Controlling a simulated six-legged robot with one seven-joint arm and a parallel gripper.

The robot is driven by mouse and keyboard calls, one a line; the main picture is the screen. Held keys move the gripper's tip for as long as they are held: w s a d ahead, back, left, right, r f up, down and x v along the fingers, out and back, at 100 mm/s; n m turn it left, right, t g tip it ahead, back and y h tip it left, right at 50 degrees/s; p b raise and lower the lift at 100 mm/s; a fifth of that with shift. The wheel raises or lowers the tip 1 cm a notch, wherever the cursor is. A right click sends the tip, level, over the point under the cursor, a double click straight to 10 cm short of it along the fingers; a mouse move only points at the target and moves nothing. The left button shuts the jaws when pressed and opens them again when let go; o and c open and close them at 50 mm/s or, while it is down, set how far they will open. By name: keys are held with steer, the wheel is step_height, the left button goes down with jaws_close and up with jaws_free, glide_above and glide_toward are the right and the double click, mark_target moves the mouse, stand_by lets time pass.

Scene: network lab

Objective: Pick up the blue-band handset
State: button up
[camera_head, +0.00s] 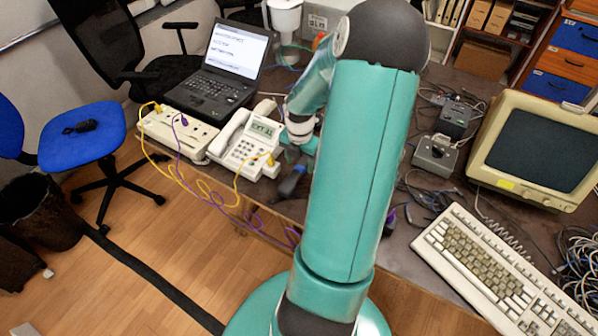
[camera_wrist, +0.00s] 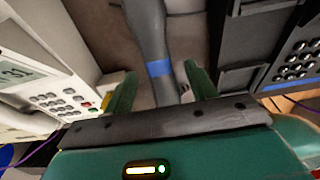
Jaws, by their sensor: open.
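The blue-band handset (camera_wrist: 150,30) is dark grey with a bright blue band around it. In the wrist view it runs lengthwise between the two green fingers of my gripper (camera_wrist: 160,88), with gaps showing at both sides. My gripper is open. The handset's near end is hidden behind the gripper body. In the head view my gripper (camera_head: 301,146) is low over the desk, right of the white phone, partly hidden by my arm.
The white desk phone (camera_head: 245,145) stands close on the left. A dark keypad device (camera_wrist: 285,65) is close on the right in the wrist view. A laptop (camera_head: 222,70), a beige monitor (camera_head: 535,150), a keyboard (camera_head: 500,270) and loose cables crowd the desk.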

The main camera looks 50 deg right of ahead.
mark_target(299, 168)
step_height(299, 168, down, 4)
steer(key=shift+w+r, duration=0.1)
steer(key=shift+w, duration=0.05)
jaws_close()
steer(key=shift+r, duration=0.1)
